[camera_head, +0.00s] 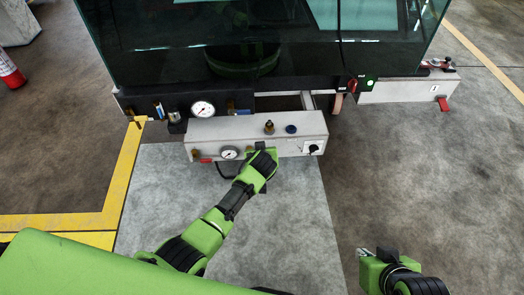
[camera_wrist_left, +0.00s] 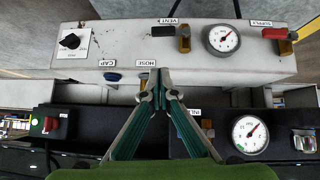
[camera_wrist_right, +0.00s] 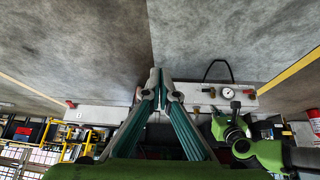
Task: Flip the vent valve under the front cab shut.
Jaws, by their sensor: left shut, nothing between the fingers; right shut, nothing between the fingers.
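A pale box panel (camera_head: 200,131) sits under the dark-glass front cab (camera_head: 150,45). In the left wrist view, a brass vent valve (camera_wrist_left: 183,40) stands beside the "VENT" label, between that label and a gauge (camera_wrist_left: 222,39). My left gripper (camera_wrist_left: 160,76) is shut and empty over the panel's middle. In the head view, the left gripper and wrist partly hide the valve area. My right gripper (camera_wrist_right: 160,76) is shut and empty, low at right in the head view (camera_head: 365,254).
A red supply handle (camera_wrist_left: 277,33), black knob (camera_wrist_left: 70,41), blue cap (camera_head: 291,129) and brass hose fitting (camera_head: 269,127) sit on the panel. A second gauge (camera_head: 203,109) and a green-and-red switch box (camera_head: 370,82) are behind. The floor between the arms is clear.

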